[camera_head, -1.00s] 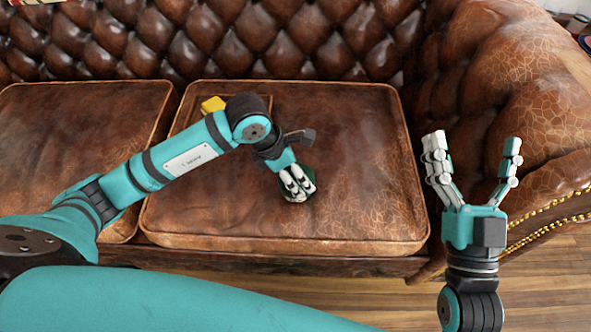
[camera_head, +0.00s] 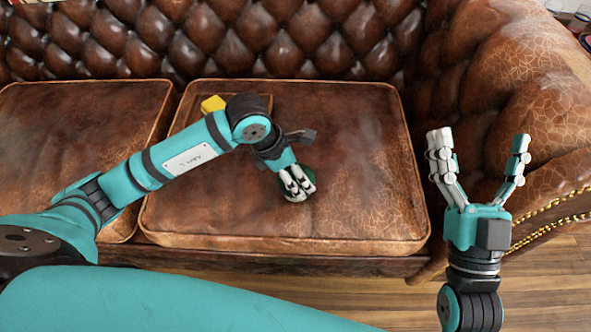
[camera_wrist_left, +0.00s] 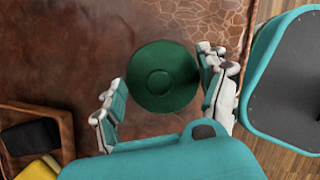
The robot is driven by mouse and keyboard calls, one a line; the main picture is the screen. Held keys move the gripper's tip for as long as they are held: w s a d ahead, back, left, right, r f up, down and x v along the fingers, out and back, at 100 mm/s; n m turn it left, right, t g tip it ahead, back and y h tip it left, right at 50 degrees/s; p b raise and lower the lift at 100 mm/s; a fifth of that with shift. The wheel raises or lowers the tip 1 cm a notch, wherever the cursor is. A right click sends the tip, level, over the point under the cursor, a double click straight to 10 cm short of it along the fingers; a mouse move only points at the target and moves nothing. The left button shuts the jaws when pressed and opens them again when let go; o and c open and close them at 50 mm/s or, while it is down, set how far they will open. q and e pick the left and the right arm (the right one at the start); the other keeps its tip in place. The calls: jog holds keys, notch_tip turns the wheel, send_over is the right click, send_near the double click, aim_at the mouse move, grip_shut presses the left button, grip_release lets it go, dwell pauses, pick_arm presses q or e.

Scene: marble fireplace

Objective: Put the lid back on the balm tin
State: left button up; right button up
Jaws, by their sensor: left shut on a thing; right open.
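A round dark green disc with a raised circle at its centre, which looks like the balm tin's lid (camera_wrist_left: 163,88), shows between the fingers of my left gripper (camera_wrist_left: 163,100) in the left wrist view. The left gripper (camera_head: 298,187) is shut on it, low over the right seat cushion; in the head view only a sliver of green (camera_head: 309,172) shows beside the fingers. I cannot tell whether the tin is under the disc; no separate tin shows. My right gripper (camera_head: 482,165) is open and empty in front of the sofa arm.
A brown leather sofa cushion (camera_head: 350,150) lies under the left gripper, with clear room to its right. Behind the left forearm is a brown tray (camera_wrist_left: 66,128) holding a yellow item (camera_head: 213,104) and a black item (camera_wrist_left: 30,137). The sofa arm (camera_head: 520,90) rises at the right.

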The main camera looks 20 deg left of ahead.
dwell(1.1)
pick_arm(q)
jog(key=o, duration=1)
jog(key=shift+o, duration=0.2)
jog(key=shift+r, duration=0.1)
